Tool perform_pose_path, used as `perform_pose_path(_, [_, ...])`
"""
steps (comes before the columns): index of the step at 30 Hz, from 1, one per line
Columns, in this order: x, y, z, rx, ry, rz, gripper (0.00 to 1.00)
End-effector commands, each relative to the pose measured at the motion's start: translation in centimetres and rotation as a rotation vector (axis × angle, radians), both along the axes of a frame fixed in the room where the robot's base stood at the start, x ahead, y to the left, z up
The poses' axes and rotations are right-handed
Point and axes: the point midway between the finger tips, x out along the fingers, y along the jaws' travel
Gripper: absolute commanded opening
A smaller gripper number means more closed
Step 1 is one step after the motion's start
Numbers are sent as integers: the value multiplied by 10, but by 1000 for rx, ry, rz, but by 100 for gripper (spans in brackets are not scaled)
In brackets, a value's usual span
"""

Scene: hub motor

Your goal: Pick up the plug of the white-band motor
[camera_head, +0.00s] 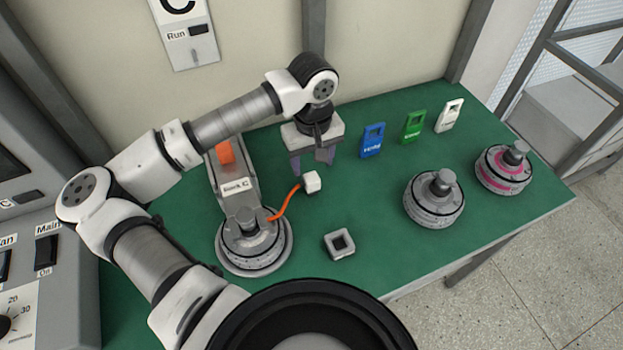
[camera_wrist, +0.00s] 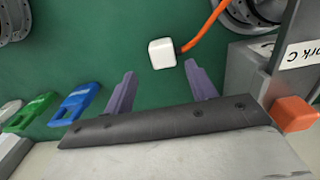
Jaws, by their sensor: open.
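The white plug (camera_head: 312,182) is a small cube on the end of an orange cable (camera_head: 285,205). The cable runs to the motor (camera_head: 252,238) seated in the "Work C" stand; its band colour is hard to tell. My gripper (camera_head: 313,165) is open and empty, pointing down close to the plug. In the wrist view the plug (camera_wrist: 162,53) shows just past the tips of my gripper (camera_wrist: 161,75), roughly centred between the fingers and not held. The cable (camera_wrist: 205,24) leaves it toward the upper right.
A grey motor (camera_head: 434,199) and a pink-banded motor (camera_head: 505,168) stand to the right. Blue (camera_head: 372,140), green (camera_head: 413,126) and white (camera_head: 449,116) tags stand behind. A square grey socket (camera_head: 339,244) lies in front. The stand with an orange block (camera_head: 225,152) is at left.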

Motion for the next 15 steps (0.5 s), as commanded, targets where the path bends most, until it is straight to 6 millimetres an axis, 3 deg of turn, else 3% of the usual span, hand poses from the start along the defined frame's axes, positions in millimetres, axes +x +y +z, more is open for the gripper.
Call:
perform_pose_path(8, [-6,0,-17,-4,2,0,56])
perform_pose_path(15, [-10,2,-48,-2,1,1,56])
